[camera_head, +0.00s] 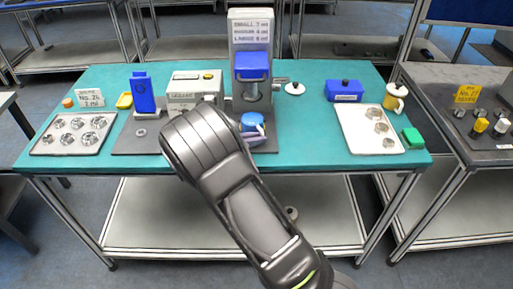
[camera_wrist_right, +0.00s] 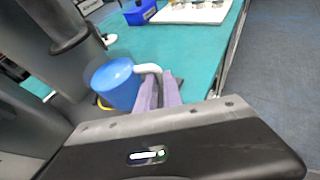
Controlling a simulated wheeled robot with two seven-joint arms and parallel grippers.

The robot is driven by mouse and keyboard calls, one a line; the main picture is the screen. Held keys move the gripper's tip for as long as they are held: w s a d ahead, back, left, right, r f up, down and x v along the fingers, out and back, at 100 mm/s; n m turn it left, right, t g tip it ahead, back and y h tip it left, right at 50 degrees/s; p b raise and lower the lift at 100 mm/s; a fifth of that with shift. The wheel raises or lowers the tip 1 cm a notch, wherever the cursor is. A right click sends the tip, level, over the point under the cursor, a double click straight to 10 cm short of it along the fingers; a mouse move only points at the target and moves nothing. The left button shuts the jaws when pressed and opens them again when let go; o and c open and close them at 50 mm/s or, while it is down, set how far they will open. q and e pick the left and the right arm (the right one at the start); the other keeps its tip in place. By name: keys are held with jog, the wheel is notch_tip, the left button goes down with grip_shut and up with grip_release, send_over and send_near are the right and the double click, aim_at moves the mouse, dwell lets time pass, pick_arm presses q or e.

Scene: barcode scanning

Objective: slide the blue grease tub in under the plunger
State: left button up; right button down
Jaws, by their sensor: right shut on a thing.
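The blue grease tub (camera_head: 252,121) is at the front of the press (camera_head: 250,32), below and in front of its plunger (camera_head: 252,91) in the head view. Whether it is fully under the plunger I cannot tell. In the right wrist view the tub (camera_wrist_right: 114,84) appears upright, with a white handle (camera_wrist_right: 149,68) on its side. My right gripper (camera_head: 257,138) is shut on this handle, and its lavender fingers (camera_wrist_right: 166,92) show in the wrist view. My dark arm hides part of the press base. My left gripper is not in view.
A blue stand (camera_head: 143,93) and a grey box (camera_head: 194,88) stand left of the press. A tray of metal parts (camera_head: 75,133) is at far left. At right are a white tray (camera_head: 354,132), a blue box (camera_head: 344,91), a yellow mug (camera_head: 394,98) and a green block (camera_head: 413,138).

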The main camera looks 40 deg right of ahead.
aim_at(255, 130)
jog(key=shift+w+d+f+b, duration=0.25)
jog(key=shift+w+d, duration=0.55)
jog(key=shift+w, duration=0.25)
jog(key=shift+w+d+f+b, duration=0.2)
jog(key=shift+w+d, duration=0.55)
jog(key=shift+w, duration=0.25)
dwell(0.5)
jog(key=c, duration=1.4)
grip_release()
jog(key=shift+f, duration=0.1)
jog(key=shift+a, duration=0.2)
jog(key=b+v, duration=0.1)
jog(key=v, duration=0.6)
jog(key=shift+a, duration=0.2)
